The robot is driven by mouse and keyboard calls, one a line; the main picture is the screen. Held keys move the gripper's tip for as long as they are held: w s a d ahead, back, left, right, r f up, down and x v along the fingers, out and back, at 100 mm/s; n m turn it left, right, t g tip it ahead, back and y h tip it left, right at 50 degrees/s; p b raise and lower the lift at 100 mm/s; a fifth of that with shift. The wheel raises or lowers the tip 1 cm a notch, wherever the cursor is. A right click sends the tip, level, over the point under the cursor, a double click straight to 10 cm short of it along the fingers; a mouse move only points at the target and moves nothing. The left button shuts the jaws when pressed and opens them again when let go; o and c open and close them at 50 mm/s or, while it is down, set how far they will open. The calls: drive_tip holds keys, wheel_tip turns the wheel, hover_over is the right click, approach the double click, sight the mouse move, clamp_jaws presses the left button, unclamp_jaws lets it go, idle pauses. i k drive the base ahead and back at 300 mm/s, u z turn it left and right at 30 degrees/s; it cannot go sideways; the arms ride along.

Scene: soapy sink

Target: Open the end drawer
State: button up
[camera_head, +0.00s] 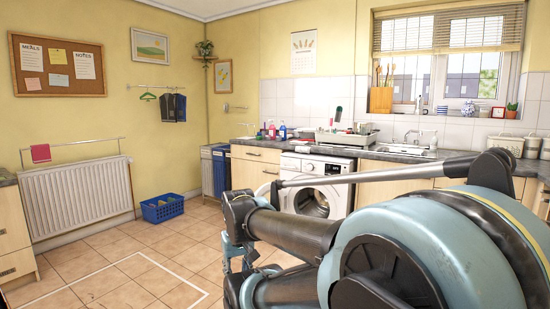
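A pale wood drawer front (262,155) with a small dark handle sits at the left end of the back counter, left of the washing machine. It looks shut, above a cupboard door (249,175). Another pale wood unit (14,222) stands at the left edge, cut off by the frame, with a dark handle low on its front. I cannot tell from this view which of these is the end drawer. My arm fills the right foreground and hides part of the lower cabinets. I cannot make out my gripper's fingers.
A white washing machine (315,187) stands under the back counter. A blue basket (162,208) lies on the floor beside the radiator (78,198). Blue and dark bins (214,170) stand left of the counter. The tiled floor (150,262) at centre left is clear.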

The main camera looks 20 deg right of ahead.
sight(270, 156)
drive_tip(key=z, duration=0.45)
drive_tip(key=i, duration=2.7)
drive_tip(key=u, duration=0.7)
drive_tip(key=i, duration=0.45)
drive_tip(key=u, duration=0.15)
